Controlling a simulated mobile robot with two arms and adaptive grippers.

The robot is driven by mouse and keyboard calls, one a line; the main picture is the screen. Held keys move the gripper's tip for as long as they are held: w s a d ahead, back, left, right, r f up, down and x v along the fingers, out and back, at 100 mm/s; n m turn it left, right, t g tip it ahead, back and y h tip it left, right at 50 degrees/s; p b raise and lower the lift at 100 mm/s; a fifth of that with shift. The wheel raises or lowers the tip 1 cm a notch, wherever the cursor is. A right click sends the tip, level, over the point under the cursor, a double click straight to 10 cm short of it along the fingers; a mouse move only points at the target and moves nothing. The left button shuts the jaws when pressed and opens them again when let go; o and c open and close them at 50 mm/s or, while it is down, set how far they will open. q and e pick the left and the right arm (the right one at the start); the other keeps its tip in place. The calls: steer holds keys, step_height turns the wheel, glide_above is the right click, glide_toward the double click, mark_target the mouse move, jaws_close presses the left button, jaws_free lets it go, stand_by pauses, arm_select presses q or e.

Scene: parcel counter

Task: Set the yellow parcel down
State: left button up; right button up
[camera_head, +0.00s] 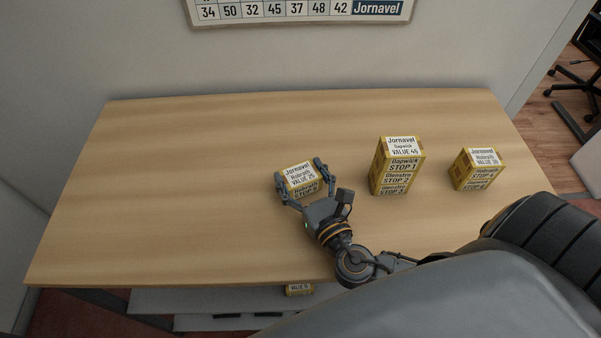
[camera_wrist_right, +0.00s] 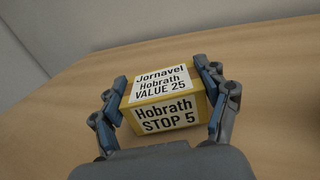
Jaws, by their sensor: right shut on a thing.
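The yellow parcel (camera_head: 299,179) has white labels and is near the middle of the wooden table (camera_head: 200,200). In the right wrist view the parcel (camera_wrist_right: 165,97) shows the labels "Jornavel Hobrath VALUE 25" and "Hobrath STOP 5". My right gripper (camera_head: 300,178) is shut on it, with one finger on each side; the fingers also show in the right wrist view (camera_wrist_right: 160,98). The parcel is at or just above the table; I cannot tell whether its underside touches. My left gripper is not in view.
A tall stack of yellow parcels (camera_head: 397,167) stands right of my right gripper. A shorter yellow stack (camera_head: 475,170) stands further right. Another small yellow parcel (camera_head: 299,289) is low down beyond the table's front edge. The table's left half is clear.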

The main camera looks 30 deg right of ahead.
steer(key=shift+f+b, duration=0.3)
steer(key=shift+f, duration=0.15)
stand_by(0.4)
steer(key=shift+f, duration=0.2)
